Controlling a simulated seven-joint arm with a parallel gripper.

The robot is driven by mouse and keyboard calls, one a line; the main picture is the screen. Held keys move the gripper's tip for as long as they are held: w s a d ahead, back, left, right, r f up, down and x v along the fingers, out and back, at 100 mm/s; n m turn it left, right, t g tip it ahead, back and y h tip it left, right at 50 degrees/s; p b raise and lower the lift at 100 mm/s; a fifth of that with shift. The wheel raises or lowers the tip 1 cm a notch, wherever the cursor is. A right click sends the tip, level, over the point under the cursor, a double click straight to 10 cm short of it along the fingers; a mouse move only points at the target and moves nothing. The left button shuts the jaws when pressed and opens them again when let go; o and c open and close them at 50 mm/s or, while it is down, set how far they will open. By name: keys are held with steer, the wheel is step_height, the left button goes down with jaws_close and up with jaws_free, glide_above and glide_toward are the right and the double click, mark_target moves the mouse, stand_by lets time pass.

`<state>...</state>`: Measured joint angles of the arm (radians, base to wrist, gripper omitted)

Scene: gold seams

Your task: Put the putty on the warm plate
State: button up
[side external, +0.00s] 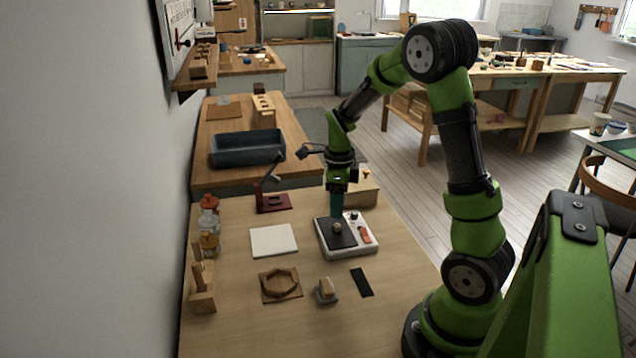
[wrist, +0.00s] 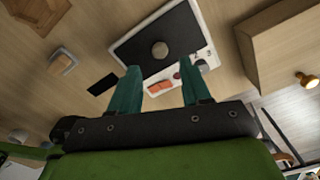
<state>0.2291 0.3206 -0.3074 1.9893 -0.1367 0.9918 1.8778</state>
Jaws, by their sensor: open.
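The warm plate (side external: 325,237) is a white device with a dark square top, an orange switch and knobs; the wrist view shows it too (wrist: 130,48). A small roundish beige lump, which looks like the putty (side external: 337,227), rests on the dark top; it is in the wrist view as well (wrist: 160,49). My gripper (side external: 337,214) is at the back of the plate, just above and behind the lump. In the wrist view its teal fingers (wrist: 165,70) are apart with nothing between them, and the lump lies beyond their tips.
A tan block in a grey holder (side external: 326,291), a black strip (side external: 362,282) and a wooden board with a ring (side external: 280,284) lie in front. A white tile (side external: 273,240) and red stand (side external: 273,202) are left. A wooden box (side external: 362,190) stands close behind the plate.

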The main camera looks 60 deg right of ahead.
mark_target(337, 225)
steer(key=a+r+n+t, duration=0.2)
steer(key=a+r+n, duration=0.4)
steer(key=r, duration=0.5)
steer(key=s+a+r+n+t+y, duration=0.1)
steer(key=s+a+r+n+t, duration=0.1)
steer(key=s+a+n, duration=0.2)
steer(key=s+a+r+n+t+y, duration=0.1)
steer(key=s+a+n, duration=0.4)
steer(key=a+n, duration=0.6)
steer(key=r+n+t, duration=0.1)
steer(key=n+t, duration=0.1)
steer(key=n, duration=0.4)
steer(key=shift+r, duration=0.3)
